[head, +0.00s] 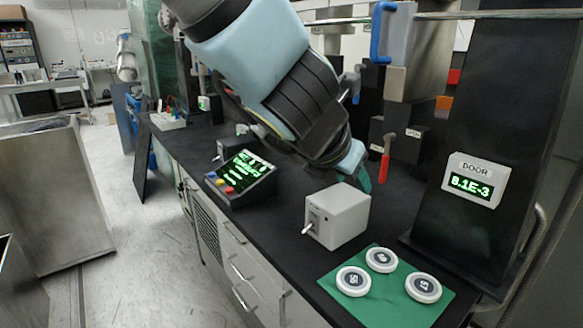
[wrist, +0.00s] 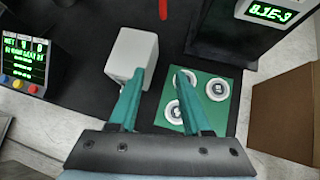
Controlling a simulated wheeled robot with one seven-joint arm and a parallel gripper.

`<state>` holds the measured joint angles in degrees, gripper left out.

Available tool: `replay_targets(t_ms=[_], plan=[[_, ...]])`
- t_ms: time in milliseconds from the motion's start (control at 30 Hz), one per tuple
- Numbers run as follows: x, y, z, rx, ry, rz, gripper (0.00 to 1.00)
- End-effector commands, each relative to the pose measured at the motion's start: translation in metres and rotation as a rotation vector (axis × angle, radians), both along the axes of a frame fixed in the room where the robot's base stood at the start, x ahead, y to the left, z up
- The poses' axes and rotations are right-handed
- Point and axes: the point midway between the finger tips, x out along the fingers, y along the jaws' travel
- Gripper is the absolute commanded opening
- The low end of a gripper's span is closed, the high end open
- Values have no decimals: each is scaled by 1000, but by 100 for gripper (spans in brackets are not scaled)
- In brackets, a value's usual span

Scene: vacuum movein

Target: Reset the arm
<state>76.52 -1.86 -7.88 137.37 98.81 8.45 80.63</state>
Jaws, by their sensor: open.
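My arm (head: 265,70) reaches down from the top of the head view over the black bench. In the wrist view my gripper (wrist: 158,77) has its two teal fingers spread apart, with nothing between them. The left finger overlaps the grey box in the picture, and the right finger overlaps the green mat and its white discs. In the head view only a bit of teal finger shows behind the wrist, next to the grey switch box (head: 337,215); the rest is hidden.
A green mat (head: 335,314) bears three white discs (head: 381,259). A console (head: 241,178) with a green-text screen stands left of the box. A dark column with a DOOR display (head: 473,181) reading 8.1E-3 stands right. A red-handled lever (head: 386,160) hangs behind. Floor at left is partly open.

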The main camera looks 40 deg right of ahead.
Motion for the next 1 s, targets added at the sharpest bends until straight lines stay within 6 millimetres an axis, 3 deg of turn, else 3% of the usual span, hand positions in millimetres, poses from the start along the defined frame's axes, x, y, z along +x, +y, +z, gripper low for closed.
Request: replay_targets(t_ms=[267, 367, 467, 600, 700, 833, 967, 1000], plan=[[9, 3, -2, -3, 24, 47, 48], [42, 15, -8, -16, 111, 222, 48], [95, 43, -19, -57, 268, 540, 48], [171, 110, -40, -179, 534, 1119, 48], [212, 168, -56, -313, 719, 1555, 48], [242, 248, -77, -546, 939, 2120, 48], [249, 321, -96, -859, 1130, 2664, 48], [247, 341, -101, 932, -1131, -2702, 48]])
